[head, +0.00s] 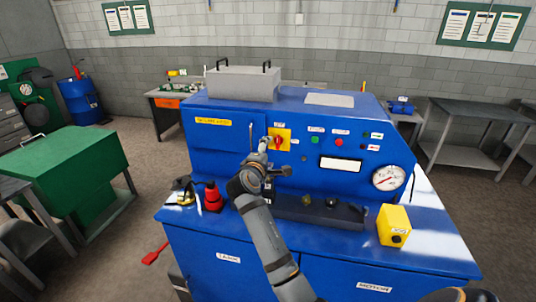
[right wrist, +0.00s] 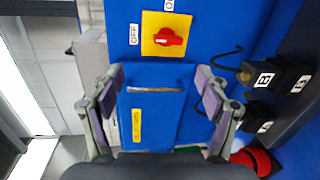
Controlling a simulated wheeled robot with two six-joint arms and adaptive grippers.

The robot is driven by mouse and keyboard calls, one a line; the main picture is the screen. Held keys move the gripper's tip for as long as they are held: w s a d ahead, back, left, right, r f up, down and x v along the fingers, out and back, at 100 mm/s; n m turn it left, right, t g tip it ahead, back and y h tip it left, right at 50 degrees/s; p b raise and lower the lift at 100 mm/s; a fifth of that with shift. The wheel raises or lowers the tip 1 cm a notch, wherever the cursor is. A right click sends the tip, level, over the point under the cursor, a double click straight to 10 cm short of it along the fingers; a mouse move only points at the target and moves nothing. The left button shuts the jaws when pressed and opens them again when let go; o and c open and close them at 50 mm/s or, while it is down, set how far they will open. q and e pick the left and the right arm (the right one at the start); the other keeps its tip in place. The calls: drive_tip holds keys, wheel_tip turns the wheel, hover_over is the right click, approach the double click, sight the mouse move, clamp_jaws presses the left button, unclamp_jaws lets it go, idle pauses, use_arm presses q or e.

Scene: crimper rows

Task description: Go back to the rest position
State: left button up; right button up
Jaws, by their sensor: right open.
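My right gripper (head: 264,146) is in front of the blue machine (head: 215,145), close below the red rotary switch (head: 278,142) on its yellow plate. In the right wrist view my right gripper (right wrist: 160,92) is open, with nothing between its fingers. There the red switch (right wrist: 170,37) lies beyond the fingertips, apart from them, with an OFF label beside it. A blue panel with a metal handle (right wrist: 155,89) shows between the fingers. My left gripper is in neither view.
A grey lidded box (head: 243,83) sits on top. A green cabinet (head: 75,160) stands left; grey floor lies between.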

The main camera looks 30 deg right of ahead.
drive_tip(key=shift+w+d+f, duration=0.1)
drive_tip(key=shift+d, duration=0.15)
drive_tip(key=shift+a, duration=0.1)
